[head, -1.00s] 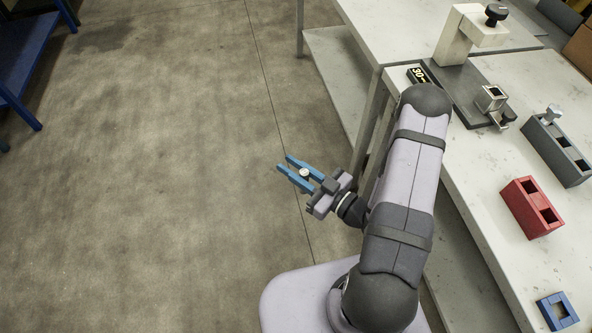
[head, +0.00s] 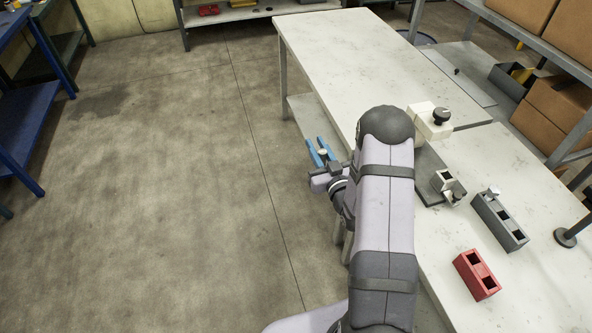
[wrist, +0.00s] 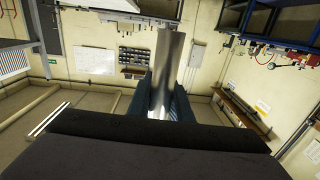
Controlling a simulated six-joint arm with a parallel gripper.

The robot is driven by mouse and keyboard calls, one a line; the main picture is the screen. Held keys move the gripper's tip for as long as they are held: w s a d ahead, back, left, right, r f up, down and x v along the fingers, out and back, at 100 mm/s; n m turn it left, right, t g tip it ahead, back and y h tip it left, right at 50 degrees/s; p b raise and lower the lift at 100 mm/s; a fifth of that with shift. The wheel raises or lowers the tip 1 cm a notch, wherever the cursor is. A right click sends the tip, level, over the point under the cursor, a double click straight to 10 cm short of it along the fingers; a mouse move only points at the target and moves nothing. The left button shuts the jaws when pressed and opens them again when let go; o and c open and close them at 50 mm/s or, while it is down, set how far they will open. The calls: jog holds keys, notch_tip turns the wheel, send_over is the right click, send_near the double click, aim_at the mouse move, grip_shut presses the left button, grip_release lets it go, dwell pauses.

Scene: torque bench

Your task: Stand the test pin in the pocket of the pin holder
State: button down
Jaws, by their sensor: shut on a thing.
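My gripper (head: 318,152) has blue fingers and is off the left side of the bench, left of my arm. It is shut on the test pin (head: 322,153), whose round pale end shows between the fingers. In the wrist view the pin (wrist: 170,65) is a smooth metal cylinder standing out beyond the fingers. Which block is the pin holder is not clear. A red block (head: 476,275) with two square pockets and a longer grey block (head: 500,222) with dark pockets stand on the bench. A pale piece (head: 491,192) sits at the grey block's far end.
A white stand with a black knob (head: 440,116) and a small clamp fixture (head: 447,187) stand beyond the blocks. The bench top (head: 545,275) is clear around the red block. A black round-based post (head: 566,238) is at right. Open floor (head: 170,200) lies left.

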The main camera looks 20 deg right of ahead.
jog(key=d+r+m+g+h+p, duration=0.1)
jog(key=d+r+m+g+h, duration=0.2)
jog(key=d+h, duration=0.5)
jog(key=d+r+m+g+h, duration=0.1)
jog(key=d+r+m+h, duration=0.4)
jog(key=d, duration=0.6)
jog(key=s+d+f+m+g+h, duration=0.5)
jog(key=s+d+m+g, duration=0.2)
jog(key=s+d+g, duration=0.2)
jog(key=shift+s+d, duration=0.25)
jog(key=shift+s, duration=0.75)
jog(key=shift+f, duration=0.1)
jog(key=shift+f+b, duration=2.8)
jog(key=shift+f, duration=0.05)
jog(key=shift+f, duration=1.35)
